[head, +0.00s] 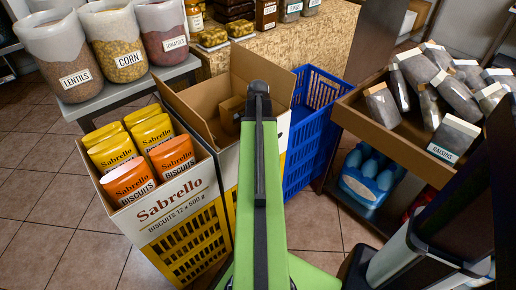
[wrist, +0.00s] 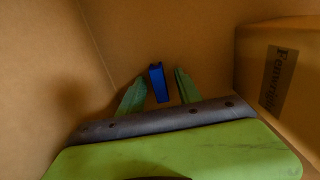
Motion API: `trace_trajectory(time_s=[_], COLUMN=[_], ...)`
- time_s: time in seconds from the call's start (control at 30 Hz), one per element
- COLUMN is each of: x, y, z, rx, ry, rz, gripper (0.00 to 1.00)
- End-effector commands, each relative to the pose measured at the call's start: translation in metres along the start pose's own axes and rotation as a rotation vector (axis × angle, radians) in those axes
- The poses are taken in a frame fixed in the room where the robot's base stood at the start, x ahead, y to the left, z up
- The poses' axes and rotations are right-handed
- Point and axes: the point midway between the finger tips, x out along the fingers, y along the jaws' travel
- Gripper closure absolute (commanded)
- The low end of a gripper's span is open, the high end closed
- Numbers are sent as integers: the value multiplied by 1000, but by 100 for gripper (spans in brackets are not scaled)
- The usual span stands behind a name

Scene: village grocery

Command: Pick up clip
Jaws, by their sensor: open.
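The clip (wrist: 157,82) is a small blue piece at the bottom of a cardboard box, seen in the wrist view. My gripper (wrist: 160,73) is open, with one green finger on either side of the clip. Gaps show between the clip and both fingers, and I cannot tell how deep the clip sits between them. In the head view my green arm reaches into the open cardboard box (head: 196,104); the clip and my fingers are hidden there.
A smaller carton (wrist: 283,82) with a dark label stands close at the right inside the box. The box walls surround my gripper. A biscuit carton (head: 170,208) stands left of the box, a blue crate (head: 313,125) to its right, and a shelf of packets (head: 385,135) further right.

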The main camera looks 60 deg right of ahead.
Motion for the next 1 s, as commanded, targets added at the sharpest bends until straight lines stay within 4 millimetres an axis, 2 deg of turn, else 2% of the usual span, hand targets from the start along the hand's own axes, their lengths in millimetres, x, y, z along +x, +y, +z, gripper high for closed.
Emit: trace_trajectory(time_s=[0.07,0.37,0.77,0.87,1.0], x=[-2,-2,-2,-8,-29], y=[0,0,0,0,0], z=[0,0,0,0,0], rx=[0,0,0,0,0], ry=[0,0,0,0,0], rz=[0,0,0,0,0], gripper=[60,100,100,100,100])
